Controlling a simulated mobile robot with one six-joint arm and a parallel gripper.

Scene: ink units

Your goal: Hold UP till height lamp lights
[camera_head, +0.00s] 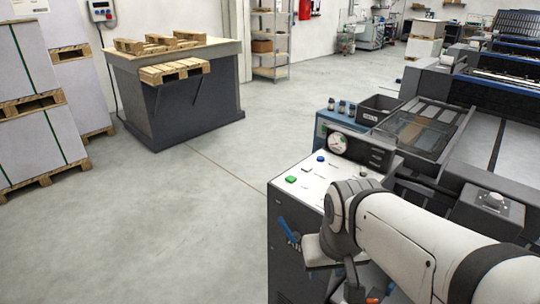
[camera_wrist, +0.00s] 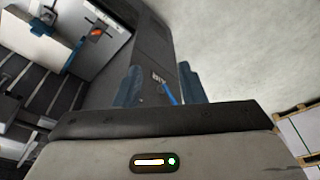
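A console (camera_head: 315,183) with a pale sloped top stands at the centre right in the head view. On it are a green button (camera_head: 291,179), a blue knob (camera_head: 320,158) and a round gauge (camera_head: 338,143). Their labels are too small to read, so I cannot tell which control is UP or which is the height lamp. My gripper (camera_wrist: 160,86) shows two blue fingers, apart and empty, facing a dark cabinet side with a white label. A blue lever (camera_wrist: 171,93) appears between them.
A wall control box (camera_head: 102,12) hangs behind a dark stand (camera_head: 180,105) topped with wooden pallets. Wrapped stacks (camera_head: 30,130) stand at the left. A black bin (camera_head: 378,108) and press machinery lie beyond the console. The grey floor at centre left is free.

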